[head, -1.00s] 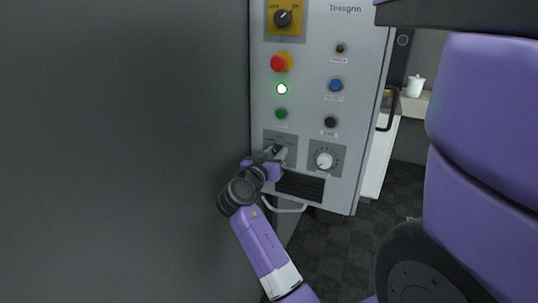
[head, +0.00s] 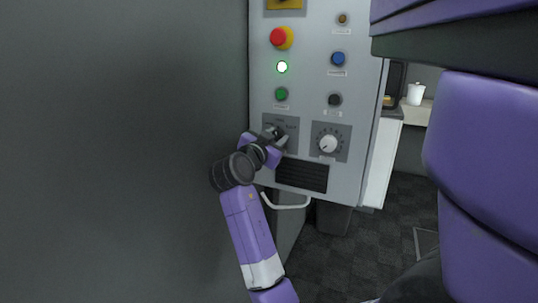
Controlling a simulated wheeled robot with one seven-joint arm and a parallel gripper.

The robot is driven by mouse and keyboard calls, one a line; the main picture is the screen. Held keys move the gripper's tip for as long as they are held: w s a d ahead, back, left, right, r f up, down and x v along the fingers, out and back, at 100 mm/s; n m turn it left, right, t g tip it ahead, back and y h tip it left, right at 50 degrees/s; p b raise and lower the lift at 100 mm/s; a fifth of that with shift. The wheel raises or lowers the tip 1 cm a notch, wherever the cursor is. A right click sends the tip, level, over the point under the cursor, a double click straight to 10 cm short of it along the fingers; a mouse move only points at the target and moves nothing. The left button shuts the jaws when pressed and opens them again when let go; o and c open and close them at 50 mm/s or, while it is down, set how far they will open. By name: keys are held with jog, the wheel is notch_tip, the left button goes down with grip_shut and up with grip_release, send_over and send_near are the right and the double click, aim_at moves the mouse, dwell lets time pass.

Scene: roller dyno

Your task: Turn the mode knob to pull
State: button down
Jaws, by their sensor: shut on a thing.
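The mode knob (head: 276,131) is a small dark knob on a grey plate (head: 292,123) at the lower left of the control panel. My gripper (head: 279,135) is at this plate, its jaws shut on the knob. The gripper and wrist cover much of the knob and part of its printed labels, so I cannot read which mode the knob points to.
A vent (head: 302,176) and a handle (head: 287,204) are below. A dark wall stands close at left.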

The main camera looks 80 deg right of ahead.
jog(key=m+b, duration=0.1)
jog(key=w+m+b, duration=0.1)
jog(key=b, duration=0.1)
jog(key=shift+a+f+t+b, duration=0.1)
jog(key=shift+t+b, duration=0.2)
jog(key=shift+m, duration=0.3)
jog(key=c, duration=1.2)
grip_release()
jog(key=shift+o, duration=0.9)
jog(key=v, duration=0.7)
jog(key=shift+a+b, duration=0.3)
jog(key=shift+b, duration=0.05)
